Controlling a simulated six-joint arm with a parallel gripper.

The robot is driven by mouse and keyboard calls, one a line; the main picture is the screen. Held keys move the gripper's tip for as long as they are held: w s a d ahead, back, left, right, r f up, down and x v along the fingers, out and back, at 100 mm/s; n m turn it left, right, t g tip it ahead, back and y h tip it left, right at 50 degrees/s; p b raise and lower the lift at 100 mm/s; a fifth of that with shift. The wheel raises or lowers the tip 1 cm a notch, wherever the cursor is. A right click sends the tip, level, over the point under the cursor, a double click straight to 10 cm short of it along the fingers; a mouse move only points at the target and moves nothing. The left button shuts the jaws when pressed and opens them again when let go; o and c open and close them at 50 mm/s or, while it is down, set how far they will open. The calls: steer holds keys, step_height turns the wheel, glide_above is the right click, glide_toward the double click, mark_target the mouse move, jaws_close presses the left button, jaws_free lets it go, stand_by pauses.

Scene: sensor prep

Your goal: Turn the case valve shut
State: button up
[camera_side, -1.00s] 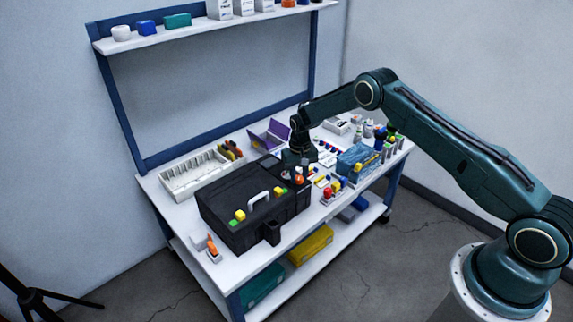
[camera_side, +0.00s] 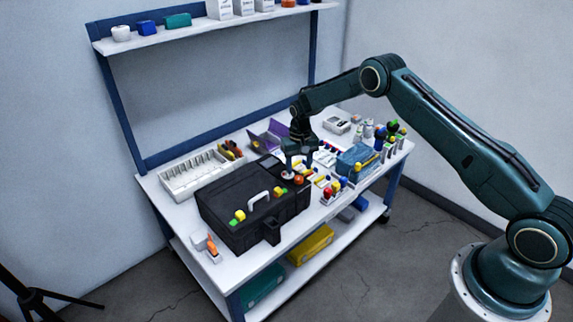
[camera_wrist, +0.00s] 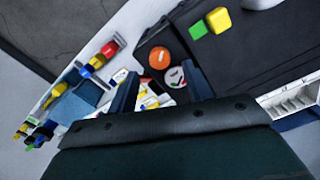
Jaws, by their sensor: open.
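The black case (camera_side: 228,205) lies closed on the bench, with a white handle on its lid. At its right end are an orange round knob (camera_side: 299,180) and a pale round part (camera_side: 288,175). In the wrist view the orange knob (camera_wrist: 159,58) and the pale disc with a dark and red mark (camera_wrist: 174,77) sit side by side at the case's corner. I cannot tell for certain which is the valve. My gripper (camera_wrist: 162,82) is open and empty; the disc shows between its fingers, nearer one finger. In the side view my gripper (camera_side: 298,165) is just above that end.
Yellow and green blocks (camera_side: 238,216) lie on the lid. A white divided tray (camera_side: 192,175) stands behind the case. A blue box (camera_side: 357,158) and small coloured parts crowd the bench to the right. A purple open case (camera_side: 268,138) is at the back.

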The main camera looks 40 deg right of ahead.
step_height(320, 180, up, 10)
steer(key=shift+f, duration=0.2)
steer(key=shift+r, duration=0.1)
stand_by(0.4)
step_height(320, 180, up, 14)
steer(key=n+t, duration=0.1)
glide_above(299, 178)
steer(key=s+a, duration=0.3)
steer(key=s, duration=0.2)
steer(key=s+a+r+n+t, duration=0.1)
steer(key=s+a+r+t, duration=0.15)
steer(key=s+r, duration=0.85)
steer(key=s+a+r+n+t, duration=0.1)
steer(key=s+a+n+t, duration=0.1)
steer(key=s, duration=2.4)
steer(key=shift+a+r+n, duration=0.2)
steer(key=shift+a+n, duration=0.1)
steer(key=shift+a, duration=0.45)
